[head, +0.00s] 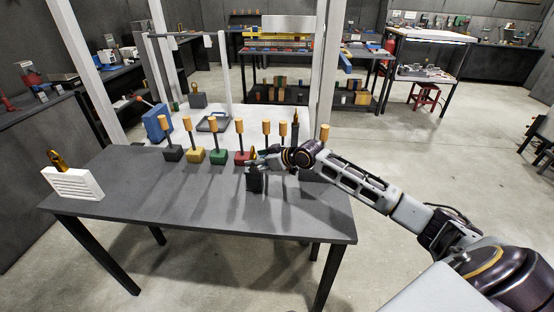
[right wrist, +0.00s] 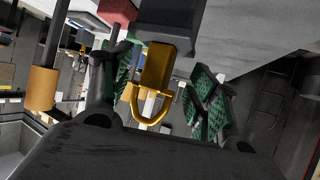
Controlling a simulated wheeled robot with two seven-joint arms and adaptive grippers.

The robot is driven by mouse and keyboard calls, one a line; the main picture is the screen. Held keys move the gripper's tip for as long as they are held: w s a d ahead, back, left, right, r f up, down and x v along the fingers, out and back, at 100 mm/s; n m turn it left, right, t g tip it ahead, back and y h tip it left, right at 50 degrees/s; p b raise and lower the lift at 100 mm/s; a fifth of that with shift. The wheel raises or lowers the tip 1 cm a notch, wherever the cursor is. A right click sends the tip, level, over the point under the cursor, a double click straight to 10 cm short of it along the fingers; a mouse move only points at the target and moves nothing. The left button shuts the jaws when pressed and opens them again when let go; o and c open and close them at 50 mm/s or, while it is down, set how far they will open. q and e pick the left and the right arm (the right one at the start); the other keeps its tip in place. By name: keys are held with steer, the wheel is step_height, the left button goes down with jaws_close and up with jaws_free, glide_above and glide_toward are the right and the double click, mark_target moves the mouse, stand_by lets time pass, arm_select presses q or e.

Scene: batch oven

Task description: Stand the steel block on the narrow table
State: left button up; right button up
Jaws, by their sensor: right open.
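My right gripper (head: 264,158) is at the handle. In the right wrist view the gold handle (right wrist: 155,68) lies between the open green-padded fingers of my right gripper (right wrist: 163,92), with a gap visible on the right. The block body (right wrist: 168,22) shows at the top of that view. Which table is the narrow one I cannot tell. My left gripper is not in view.
Several posts with orange tops stand in a row on coloured bases, including a green base (head: 218,157) and a red base (head: 242,158). A white slotted block (head: 73,184) with a gold handle stands at the table's left end. The table's front is clear.

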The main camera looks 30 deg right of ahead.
steer(key=b+v, duration=0.1)
steer(key=v, duration=0.9)
steer(key=shift+s+r, duration=0.15)
steer(key=shift+s, duration=0.15)
stand_by(0.4)
stand_by(1.6)
